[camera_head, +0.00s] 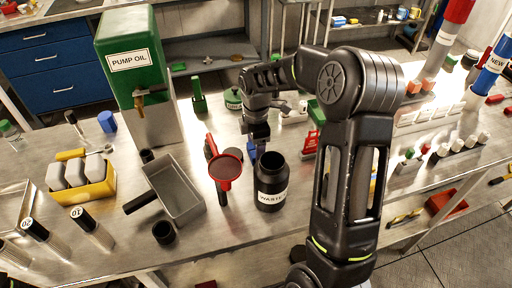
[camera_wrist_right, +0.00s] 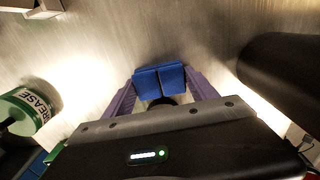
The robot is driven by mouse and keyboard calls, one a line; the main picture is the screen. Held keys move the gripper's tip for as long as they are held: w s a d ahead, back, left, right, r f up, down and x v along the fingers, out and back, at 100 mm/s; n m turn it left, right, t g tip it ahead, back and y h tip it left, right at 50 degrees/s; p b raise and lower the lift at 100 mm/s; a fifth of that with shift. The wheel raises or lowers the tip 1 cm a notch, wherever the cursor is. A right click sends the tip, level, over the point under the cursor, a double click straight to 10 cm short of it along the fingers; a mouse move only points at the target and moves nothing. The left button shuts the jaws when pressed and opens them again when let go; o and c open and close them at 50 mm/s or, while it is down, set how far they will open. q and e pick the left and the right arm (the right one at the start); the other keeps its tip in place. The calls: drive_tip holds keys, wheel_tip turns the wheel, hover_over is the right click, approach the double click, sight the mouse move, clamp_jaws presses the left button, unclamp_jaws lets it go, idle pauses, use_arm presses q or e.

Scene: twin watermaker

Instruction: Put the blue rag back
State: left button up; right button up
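I cannot pick out a blue rag for certain. A small blue upright object (camera_head: 107,122) stands at the left of the bench, beside the pump oil tank; I cannot tell whether it is the rag. My right gripper (camera_head: 254,150) points down over the middle of the bench, just behind the black waste bottle. In the right wrist view its two blue fingertips (camera_wrist_right: 158,80) meet with only a thin seam between them, and no cloth shows in them. My left gripper is not in view.
The black waste bottle (camera_head: 271,182) stands close to my right gripper. A red funnel (camera_head: 226,168), a grey tray (camera_head: 176,190) and a yellow caddy (camera_head: 82,182) lie to the left. A green grease can (camera_wrist_right: 28,110) is nearby. The green pump oil tank (camera_head: 128,85) stands behind.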

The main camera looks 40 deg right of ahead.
drive_tip(key=o, duration=0.4)
drive_tip(key=shift+r, duration=0.1)
wheel_tip(320, 180, up, 12)
drive_tip(key=shift+r+b, duration=0.1)
drive_tip(key=shift+b, duration=0.3)
idle(0.6)
